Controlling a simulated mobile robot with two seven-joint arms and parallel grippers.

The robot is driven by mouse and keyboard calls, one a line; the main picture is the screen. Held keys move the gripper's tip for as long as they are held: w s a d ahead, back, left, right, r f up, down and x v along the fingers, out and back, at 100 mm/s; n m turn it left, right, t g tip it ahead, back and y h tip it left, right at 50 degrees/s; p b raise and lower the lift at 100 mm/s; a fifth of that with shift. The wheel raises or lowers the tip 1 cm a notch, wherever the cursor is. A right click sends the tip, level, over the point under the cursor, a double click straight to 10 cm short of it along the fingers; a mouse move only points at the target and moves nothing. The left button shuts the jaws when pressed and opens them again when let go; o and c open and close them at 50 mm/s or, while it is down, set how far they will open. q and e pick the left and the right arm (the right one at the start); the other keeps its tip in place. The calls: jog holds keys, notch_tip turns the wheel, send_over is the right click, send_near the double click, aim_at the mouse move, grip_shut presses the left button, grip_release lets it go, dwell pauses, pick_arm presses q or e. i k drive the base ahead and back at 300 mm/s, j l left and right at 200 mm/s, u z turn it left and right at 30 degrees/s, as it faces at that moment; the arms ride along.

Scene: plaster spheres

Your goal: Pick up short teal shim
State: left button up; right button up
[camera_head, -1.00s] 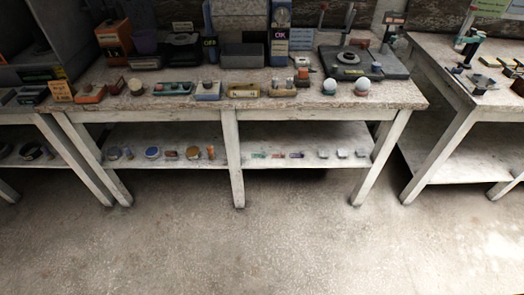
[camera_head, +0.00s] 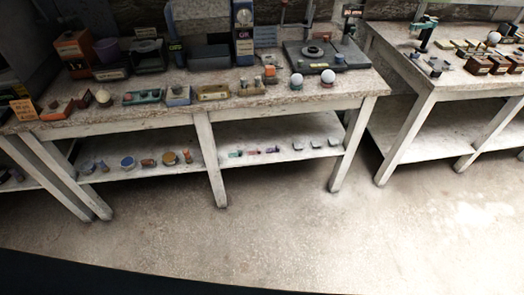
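A small teal piece (camera_head: 236,153), likely the teal shim, lies on the lower shelf (camera_head: 222,139) of the middle table, right of its centre leg. It is too small to judge its length. A reddish-purple piece (camera_head: 254,151) and another small dark piece (camera_head: 272,149) lie in a row to its right. Neither of my grippers shows in the head view.
The middle table's top (camera_head: 215,104) carries white spheres (camera_head: 328,76), trays and devices. Grey blocks (camera_head: 316,144) sit right of the small pieces; round tins (camera_head: 128,162) sit left of the leg (camera_head: 210,165). Another table (camera_head: 440,86) stands right. The floor (camera_head: 270,235) in front is clear.

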aim_at(237, 154)
jog(key=i+j+z, duration=0.2)
jog(key=j+z, duration=0.15)
jog(key=j, duration=0.2)
jog(key=i+j+z, duration=0.4)
jog(key=j, duration=0.8)
jog(key=i+j, duration=0.1)
jog(key=j, duration=0.7)
jog(key=i+j, duration=0.1)
jog(key=j, duration=0.75)
jog(key=i, duration=0.5)
jog(key=l+z, duration=0.05)
